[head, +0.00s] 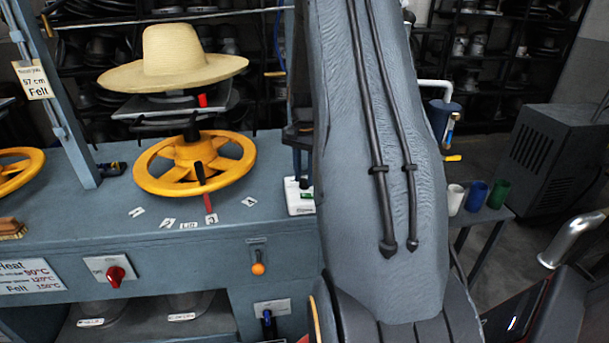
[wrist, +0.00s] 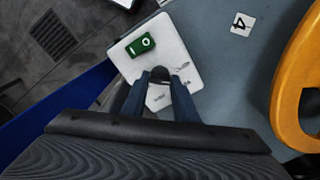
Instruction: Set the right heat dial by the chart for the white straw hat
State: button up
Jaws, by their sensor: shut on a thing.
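My gripper (wrist: 160,82) is shut on a small dark knob (wrist: 160,73) on a white control box (wrist: 178,52), seen in the wrist view. The box also carries a green rocker switch (wrist: 140,45). In the head view the white box (head: 299,207) stands on the bench, partly hidden by my arm. The pale straw hat (head: 172,58) sits on the press above a yellow handwheel (head: 151,176). The heat chart (head: 30,276) at lower left lists 90, 120 and 150 °C; its row names are partly unreadable. The knob's setting cannot be read.
A red knob (head: 115,275) and an orange-tipped lever (head: 258,268) are on the bench front. Below them is a dark blue switch (head: 267,321). A "57 cm Felt" tag (head: 34,80) hangs at left. Small number cards (head: 249,201) lie on the bench. Coloured cups (head: 476,195) stand at right.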

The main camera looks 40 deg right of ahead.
jog(key=shift+m, duration=0.9)
jog(key=shift+d, duration=0.1)
jog(key=o, duration=1.1)
jog(key=shift+c, duration=0.2)
jog(key=shift+r, duration=0.15)
notch_tip(320, 180, up, 8)
jog(key=shift+f+b, duration=0.2)
jog(key=shift+b, duration=0.75)
